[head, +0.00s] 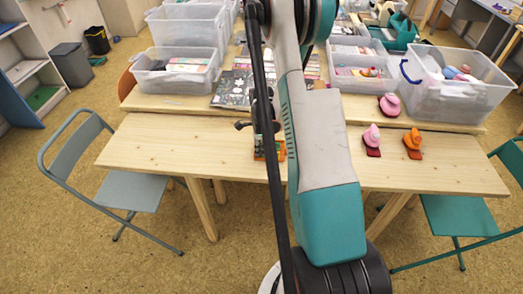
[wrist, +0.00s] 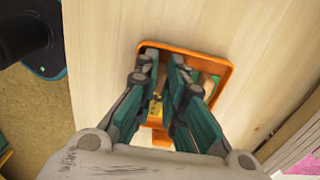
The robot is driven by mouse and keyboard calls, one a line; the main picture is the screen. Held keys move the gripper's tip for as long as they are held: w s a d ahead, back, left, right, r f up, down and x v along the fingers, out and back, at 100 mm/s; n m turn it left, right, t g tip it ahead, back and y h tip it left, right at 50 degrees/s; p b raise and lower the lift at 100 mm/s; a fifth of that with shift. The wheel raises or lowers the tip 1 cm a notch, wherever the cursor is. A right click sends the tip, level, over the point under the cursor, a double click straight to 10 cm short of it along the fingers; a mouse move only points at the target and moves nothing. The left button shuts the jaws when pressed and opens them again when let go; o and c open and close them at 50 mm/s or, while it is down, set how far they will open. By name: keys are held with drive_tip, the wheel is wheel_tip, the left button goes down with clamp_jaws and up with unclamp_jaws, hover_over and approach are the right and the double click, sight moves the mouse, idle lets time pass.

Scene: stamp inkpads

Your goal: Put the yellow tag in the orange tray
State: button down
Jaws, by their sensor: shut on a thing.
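The orange tray (wrist: 190,52) is a shallow square tray on the wooden table, below my gripper (wrist: 161,72) in the wrist view. My gripper is shut on the yellow tag (wrist: 155,110), of which only a small yellow patch with dark marks shows between the fingers. The fingers are over the tray's inside; I cannot tell whether the tag touches its floor. In the head view, my gripper (head: 258,122) points down over the tray (head: 282,152), which is mostly hidden by my arm.
Something green (wrist: 215,78) shows inside the tray's right side. A pink punch (head: 372,135) and an orange punch (head: 412,140) stand to the right on the table. Clear bins (head: 175,75) and printed sheets lie behind. The table's left part is bare.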

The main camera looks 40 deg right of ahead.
drive_tip(key=c, duration=1.9)
unclamp_jaws()
drive_tip(key=shift+f, duration=0.1)
drive_tip(key=shift+c, duration=0.2)
wheel_tip(320, 180, up, 12)
drive_tip(key=p, duration=0.4)
